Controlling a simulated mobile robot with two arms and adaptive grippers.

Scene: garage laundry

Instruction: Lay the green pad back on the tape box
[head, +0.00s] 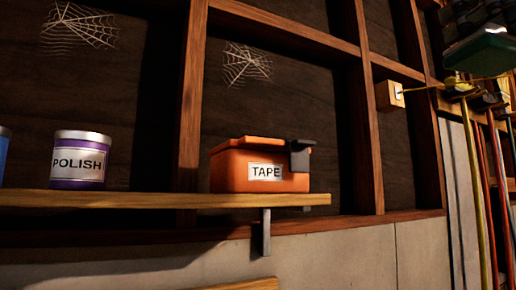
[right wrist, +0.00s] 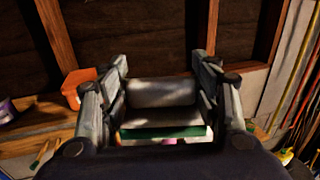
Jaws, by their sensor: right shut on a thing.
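The orange tape box (head: 232,172) sits on the wooden shelf, with a "TAPE" label on its front and a dark piece at its right top corner. It also shows at the left of the right wrist view (right wrist: 76,84). The green pad (head: 484,52) is up at the right edge of the head view, higher than the box and well to its right. Its green edge shows between the fingers in the right wrist view (right wrist: 163,133). My right gripper (head: 482,20) is shut on the pad and partly cut off by the frame. My left gripper is not in view.
A purple-and-white polish tin (head: 80,160) stands left of the box on the wooden shelf (head: 130,199). A blue object (head: 3,155) is cut off at the left edge. Long-handled tools (head: 470,180) hang at the right. The shelf between tin and box is bare.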

